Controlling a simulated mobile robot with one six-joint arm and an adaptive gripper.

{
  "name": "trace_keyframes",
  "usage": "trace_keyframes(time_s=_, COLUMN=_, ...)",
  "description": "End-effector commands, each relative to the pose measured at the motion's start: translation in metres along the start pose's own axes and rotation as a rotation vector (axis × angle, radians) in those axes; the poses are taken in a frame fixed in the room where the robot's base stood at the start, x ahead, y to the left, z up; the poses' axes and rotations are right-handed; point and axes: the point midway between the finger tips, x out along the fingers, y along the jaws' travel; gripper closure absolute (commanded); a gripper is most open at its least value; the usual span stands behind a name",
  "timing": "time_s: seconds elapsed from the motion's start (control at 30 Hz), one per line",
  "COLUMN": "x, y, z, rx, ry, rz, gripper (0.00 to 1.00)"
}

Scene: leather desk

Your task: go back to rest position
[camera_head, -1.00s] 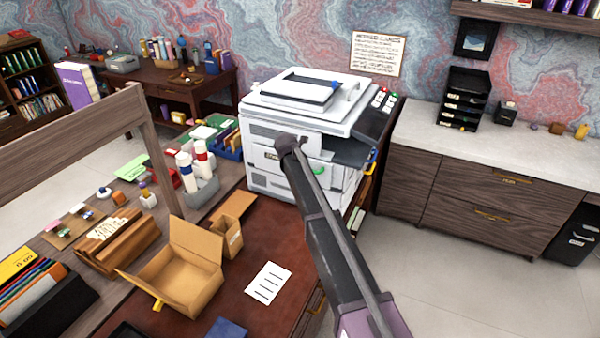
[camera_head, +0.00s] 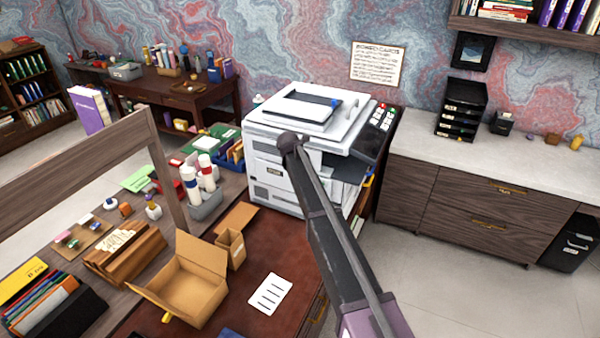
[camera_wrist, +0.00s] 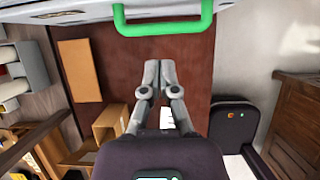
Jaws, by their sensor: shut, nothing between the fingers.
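My gripper (camera_wrist: 160,78) shows in the wrist view with its two fingertips together, shut and empty, above the red-brown leather desk top (camera_wrist: 195,50). A green handle (camera_wrist: 163,27) on the white copier lies just beyond the fingertips, apart from them in the picture. In the head view my arm reaches up toward the front of the copier (camera_head: 310,125); my gripper is hidden there behind the arm.
An open cardboard box (camera_head: 185,290), a small carton (camera_head: 231,247) and a white sheet (camera_head: 270,294) lie on the desk. Bottles (camera_head: 190,185) stand left of the copier. A wooden cabinet (camera_head: 470,215) stands right, with clear floor in front.

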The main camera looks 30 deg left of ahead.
Motion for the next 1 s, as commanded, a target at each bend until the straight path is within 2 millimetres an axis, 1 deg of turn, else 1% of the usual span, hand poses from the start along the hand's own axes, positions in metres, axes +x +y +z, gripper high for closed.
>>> trace_keyframes(time_s=0.1, x=-0.004, y=0.0, z=0.003, rx=0.0, ry=0.0, rz=0.0, gripper=1.0)
trace_keyframes(time_s=0.77, x=-0.003, y=-0.002, z=0.004, rx=0.002, ry=0.0, rz=-0.001, gripper=1.0)
trace_keyframes(time_s=0.87, x=-0.002, y=-0.011, z=0.003, rx=0.029, ry=0.004, rz=-0.005, gripper=1.0)
trace_keyframes(time_s=0.97, x=0.001, y=-0.029, z=0.002, rx=0.091, ry=0.012, rz=-0.012, gripper=1.0)
trace_keyframes(time_s=1.0, x=0.002, y=-0.039, z=0.0, rx=0.127, ry=0.017, rz=-0.016, gripper=1.0)
